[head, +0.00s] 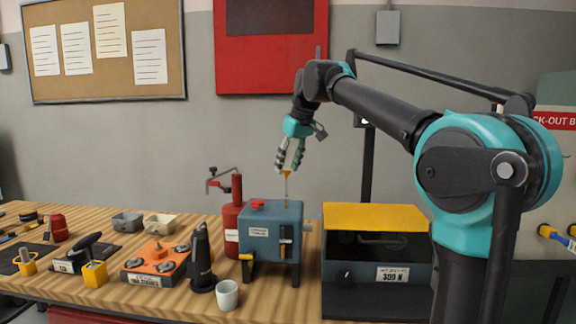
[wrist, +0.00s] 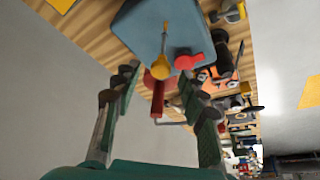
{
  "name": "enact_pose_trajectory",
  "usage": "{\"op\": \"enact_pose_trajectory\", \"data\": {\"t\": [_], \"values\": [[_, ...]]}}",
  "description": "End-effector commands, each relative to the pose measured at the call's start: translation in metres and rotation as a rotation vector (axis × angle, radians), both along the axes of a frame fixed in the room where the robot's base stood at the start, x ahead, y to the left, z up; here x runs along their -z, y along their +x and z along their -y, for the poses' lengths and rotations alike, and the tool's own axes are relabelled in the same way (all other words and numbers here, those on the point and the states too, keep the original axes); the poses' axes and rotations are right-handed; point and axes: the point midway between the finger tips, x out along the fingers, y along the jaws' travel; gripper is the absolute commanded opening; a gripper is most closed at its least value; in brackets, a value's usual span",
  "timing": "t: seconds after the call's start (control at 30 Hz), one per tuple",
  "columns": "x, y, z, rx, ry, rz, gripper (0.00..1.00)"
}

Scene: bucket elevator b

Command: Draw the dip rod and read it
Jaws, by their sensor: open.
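The dip rod stands upright on the blue-grey gearbox (head: 270,222), its thin shaft meeting the top of the housing. Its yellow handle (head: 286,174) is at the upper end; how deep the shaft sits inside is hidden. My gripper (head: 289,166) is open, pointing down, with its fingertips just above and beside the handle. In the wrist view the yellow handle (wrist: 187,62) shows beyond the open fingers (wrist: 160,77), nearer the right one. I see no clear contact. No markings on the shaft can be read.
A red cap (head: 258,203) sits on the gearbox top. A red cylinder (head: 232,222) stands close at its left. A dark bin with a yellow lid (head: 375,216) is at the right. A white cup (head: 227,295) and black tool (head: 202,262) stand in front-left.

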Motion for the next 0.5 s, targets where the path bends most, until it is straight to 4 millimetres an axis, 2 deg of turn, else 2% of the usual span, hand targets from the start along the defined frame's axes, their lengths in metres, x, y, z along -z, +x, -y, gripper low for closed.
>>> {"op": "enact_pose_trajectory", "data": {"t": [0.17,0.5], "values": [[-0.021,-0.006,0.006,0.001,0.0,0.0,0.42],[-0.083,-0.025,0.024,0.001,0.0,0.0,0.42]]}}
